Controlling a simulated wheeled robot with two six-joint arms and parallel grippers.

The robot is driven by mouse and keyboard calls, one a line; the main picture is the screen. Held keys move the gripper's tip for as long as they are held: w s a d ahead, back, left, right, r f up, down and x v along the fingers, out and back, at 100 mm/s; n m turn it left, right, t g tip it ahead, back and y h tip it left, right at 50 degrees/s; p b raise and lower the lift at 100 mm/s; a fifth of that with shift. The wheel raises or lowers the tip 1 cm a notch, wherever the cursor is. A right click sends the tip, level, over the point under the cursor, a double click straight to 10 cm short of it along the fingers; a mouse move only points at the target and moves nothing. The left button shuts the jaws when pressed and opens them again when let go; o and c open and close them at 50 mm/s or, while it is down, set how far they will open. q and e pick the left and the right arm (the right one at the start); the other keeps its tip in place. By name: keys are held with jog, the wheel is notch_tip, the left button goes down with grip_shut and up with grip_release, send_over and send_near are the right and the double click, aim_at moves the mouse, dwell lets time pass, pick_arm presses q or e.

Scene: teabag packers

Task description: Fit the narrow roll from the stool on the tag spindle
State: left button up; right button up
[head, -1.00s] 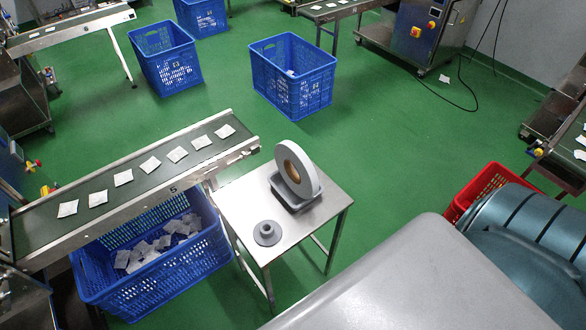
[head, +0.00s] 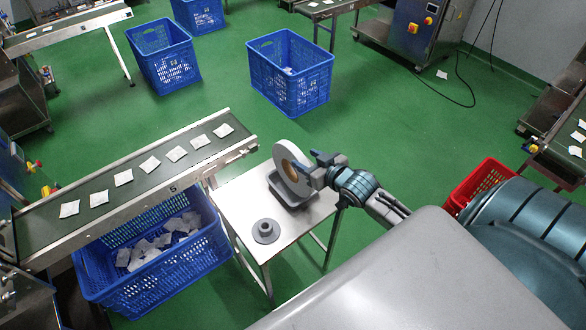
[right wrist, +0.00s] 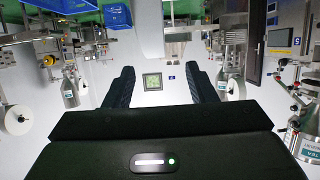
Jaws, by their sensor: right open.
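The narrow roll (head: 283,160) is a pale disc with a brown core. It stands on edge, leaning a little, in a grey cradle (head: 297,201) on the steel stool (head: 237,203). My right gripper (head: 311,163) is open at the roll's right side, very near its upper right rim; I cannot tell whether it touches. In the right wrist view its two fingers (right wrist: 160,78) are spread with nothing visible between them. I cannot make out the tag spindle for certain in either view. My left gripper is not in view.
A grey flanged piece (head: 266,231) sits on the stool's front. A conveyor (head: 135,190) with several sachets runs left of the stool, above a blue crate (head: 150,290). Green floor (head: 400,140) is free behind. The right wrist view shows machines and a white reel (right wrist: 18,120).

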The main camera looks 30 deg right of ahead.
aim_at(297, 152)
jog(key=x, duration=0.4)
jog(key=p+x, duration=0.1)
jog(key=x, duration=0.2)
jog(key=shift+w+d+f+p, duration=0.1)
jog(key=shift+w+d+p, duration=0.2)
jog(key=shift+w+p, duration=0.05)
jog(key=shift+w+f, duration=0.2)
jog(key=shift+w, duration=0.1)
jog(key=shift+s+r, duration=0.1)
jog(key=shift+c, duration=0.6)
grip_shut()
